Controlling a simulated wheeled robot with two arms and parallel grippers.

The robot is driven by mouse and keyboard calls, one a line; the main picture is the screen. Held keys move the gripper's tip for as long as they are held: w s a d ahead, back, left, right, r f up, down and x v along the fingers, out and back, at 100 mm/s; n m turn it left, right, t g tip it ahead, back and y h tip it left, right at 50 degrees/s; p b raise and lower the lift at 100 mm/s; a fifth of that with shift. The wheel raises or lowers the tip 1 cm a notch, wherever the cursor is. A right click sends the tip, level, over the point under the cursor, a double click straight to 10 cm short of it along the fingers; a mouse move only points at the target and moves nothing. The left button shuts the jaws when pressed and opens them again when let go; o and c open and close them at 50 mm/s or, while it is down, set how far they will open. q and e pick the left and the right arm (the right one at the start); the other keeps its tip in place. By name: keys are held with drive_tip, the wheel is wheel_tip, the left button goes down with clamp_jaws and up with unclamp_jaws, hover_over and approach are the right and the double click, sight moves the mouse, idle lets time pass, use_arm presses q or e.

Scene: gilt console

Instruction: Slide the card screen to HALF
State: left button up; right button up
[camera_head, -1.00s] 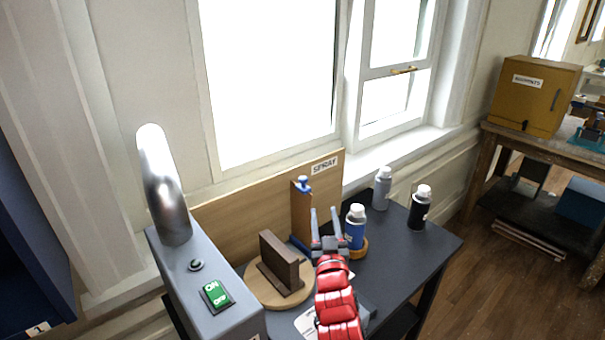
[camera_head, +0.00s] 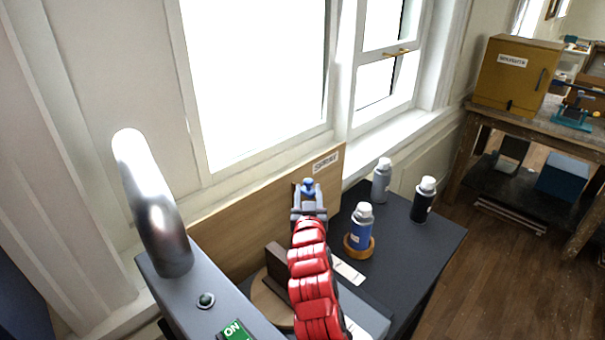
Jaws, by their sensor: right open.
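A narrow upright brown panel with a blue knob (camera_head: 308,184) on top, which I take to be the card screen, stands against the wooden back board. The panel below the knob is now mostly hidden behind my right gripper (camera_head: 309,192) and red arm. My right gripper is open, its two fingers on either side of the knob in the picture. I cannot tell whether they touch it. No HALF mark is readable. My left gripper is out of view.
A dark brown block (camera_head: 277,262) stands on a round wooden disc (camera_head: 268,298). A blue bottle (camera_head: 362,228) sits in a wooden ring; grey (camera_head: 381,181) and black (camera_head: 424,201) bottles stand behind on the dark table (camera_head: 420,250). A grey machine with a metal column (camera_head: 152,205) is at left.

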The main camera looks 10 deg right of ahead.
sight(308, 180)
drive_tip(key=w+p, duration=0.1)
drive_tip(key=w, duration=0.2)
drive_tip(key=w+d+p, duration=0.1)
drive_tip(key=w, duration=0.2)
drive_tip(key=shift+d+r, duration=0.15)
drive_tip(key=shift+d, duration=0.05)
drive_tip(key=shift+w+d+p, duration=0.1)
drive_tip(key=shift+w+p, duration=0.2)
drive_tip(key=shift+w, duration=0.05)
clamp_jaws()
idle(1.0)
